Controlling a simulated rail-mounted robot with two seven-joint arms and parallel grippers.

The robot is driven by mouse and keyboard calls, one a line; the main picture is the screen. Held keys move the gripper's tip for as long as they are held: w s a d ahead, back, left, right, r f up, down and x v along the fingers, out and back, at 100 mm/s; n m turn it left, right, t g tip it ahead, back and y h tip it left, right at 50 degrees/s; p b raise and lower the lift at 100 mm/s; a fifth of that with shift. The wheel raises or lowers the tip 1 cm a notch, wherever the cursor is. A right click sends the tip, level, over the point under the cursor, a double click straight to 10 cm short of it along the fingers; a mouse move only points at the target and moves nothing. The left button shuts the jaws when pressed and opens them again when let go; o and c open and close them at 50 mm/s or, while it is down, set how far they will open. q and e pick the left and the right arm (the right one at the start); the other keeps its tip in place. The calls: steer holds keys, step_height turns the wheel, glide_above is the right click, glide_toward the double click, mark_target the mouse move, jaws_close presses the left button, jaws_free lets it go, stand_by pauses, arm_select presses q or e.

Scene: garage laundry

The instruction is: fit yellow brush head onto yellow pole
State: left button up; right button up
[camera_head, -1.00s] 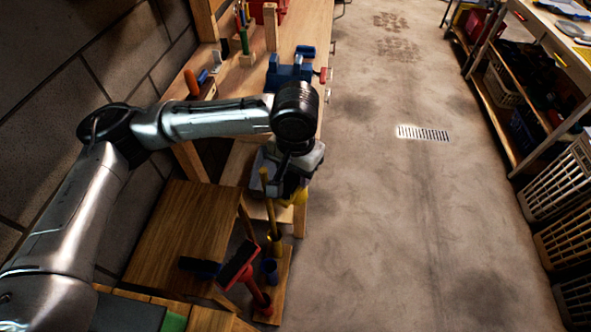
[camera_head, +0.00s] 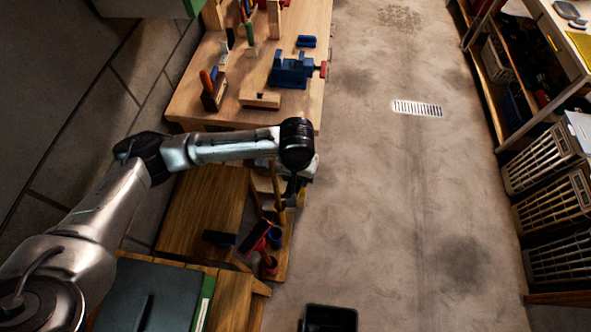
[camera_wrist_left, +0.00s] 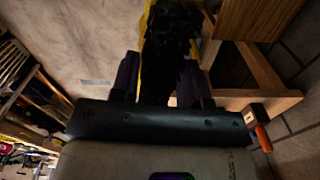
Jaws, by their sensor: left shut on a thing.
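My left gripper (camera_wrist_left: 155,85) is shut on the yellow brush head (camera_wrist_left: 147,28), which has dark bristles (camera_wrist_left: 172,35) and lies between the two fingers in the left wrist view. In the head view the left gripper (camera_head: 298,172) hangs above the rack by the small wooden table, and the held head is mostly hidden there. A thin yellowish pole (camera_head: 276,183), which looks like the yellow pole, stands upright just left of the gripper. I cannot tell whether the head touches it. My right gripper is not in view.
The workbench (camera_head: 235,112) with a blue vise (camera_head: 292,70) stands beyond. Laundry baskets (camera_head: 550,203) line the right side.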

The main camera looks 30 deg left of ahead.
arm_select(q)
steer(key=w+a+f+m+p, duration=0.1)
steer(key=w+a+f+m, duration=0.1)
steer(key=w+a+m, duration=0.3)
steer(key=w+a+f+m, duration=0.3)
steer(key=w+a+m, duration=0.3)
steer(key=a+m, duration=0.6)
steer(key=m, duration=0.4)
steer(key=shift+m+p, duration=0.4)
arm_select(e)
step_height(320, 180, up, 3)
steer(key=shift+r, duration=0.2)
arm_select(q)
steer(key=shift+w+a, duration=0.1)
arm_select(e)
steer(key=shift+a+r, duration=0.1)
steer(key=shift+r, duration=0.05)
arm_select(q)
steer(key=shift+f+b, duration=1.85)
steer(key=shift+f, duration=2.1)
steer(key=shift+f+b, duration=0.3)
steer(key=shift+f, duration=0.2)
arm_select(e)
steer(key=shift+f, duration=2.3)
